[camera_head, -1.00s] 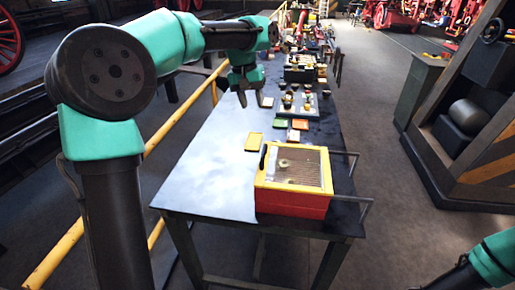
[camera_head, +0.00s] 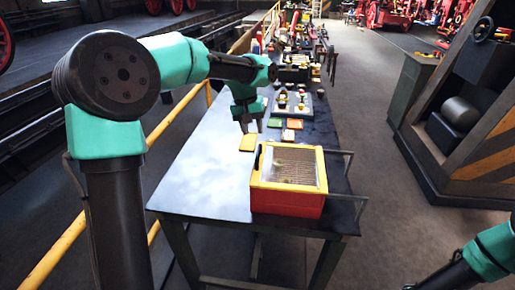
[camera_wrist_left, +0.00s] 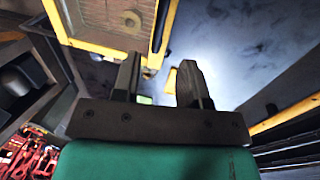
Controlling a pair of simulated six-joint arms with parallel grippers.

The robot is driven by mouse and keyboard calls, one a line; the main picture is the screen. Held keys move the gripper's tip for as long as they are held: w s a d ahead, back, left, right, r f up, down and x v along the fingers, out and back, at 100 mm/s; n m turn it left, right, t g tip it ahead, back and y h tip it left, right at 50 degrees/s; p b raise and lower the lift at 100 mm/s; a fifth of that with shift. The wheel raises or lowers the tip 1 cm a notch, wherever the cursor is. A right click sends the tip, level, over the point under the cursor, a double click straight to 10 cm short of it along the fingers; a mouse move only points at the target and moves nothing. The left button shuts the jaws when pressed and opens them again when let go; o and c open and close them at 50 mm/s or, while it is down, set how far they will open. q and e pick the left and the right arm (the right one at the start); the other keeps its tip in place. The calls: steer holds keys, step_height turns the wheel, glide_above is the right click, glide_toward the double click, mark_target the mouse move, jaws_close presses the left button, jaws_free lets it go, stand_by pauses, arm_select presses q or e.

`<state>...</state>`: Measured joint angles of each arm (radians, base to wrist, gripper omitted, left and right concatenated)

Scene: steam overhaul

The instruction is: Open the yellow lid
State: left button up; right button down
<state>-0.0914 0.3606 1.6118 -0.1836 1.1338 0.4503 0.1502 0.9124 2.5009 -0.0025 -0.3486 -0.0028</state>
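The yellow lid (camera_head: 288,188) is a yellow frame around a clear pane. It lies shut on a red box (camera_head: 285,204) near the table's front end, with a dark handle at its left edge. In the left wrist view, the lid's yellow frame (camera_wrist_left: 98,48) shows at the upper left, beside the fingers. My left gripper (camera_head: 250,129) hangs fingers down behind and left of the box, apart from the lid. In the left wrist view, its two fingers (camera_wrist_left: 160,76) are spread with nothing between them. My right gripper is outside the views; only part of its arm shows at bottom right.
A yellow tile (camera_head: 248,143) lies below the left gripper, with a green tile (camera_head: 276,122) and an orange tile (camera_head: 295,124) close by. A metal bar sticks out right of the box. More parts stand farther back. The table's left front is bare.

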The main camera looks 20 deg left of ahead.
mark_target(258, 151)
arm_select(q)
steer(key=f, duration=0.2)
steer(key=d+f, duration=0.1)
steer(key=f, duration=0.5)
steer(key=shift+w+d, duration=0.25)
steer(key=shift+d, duration=0.05)
steer(key=shift+c, duration=0.3)
jaws_close()
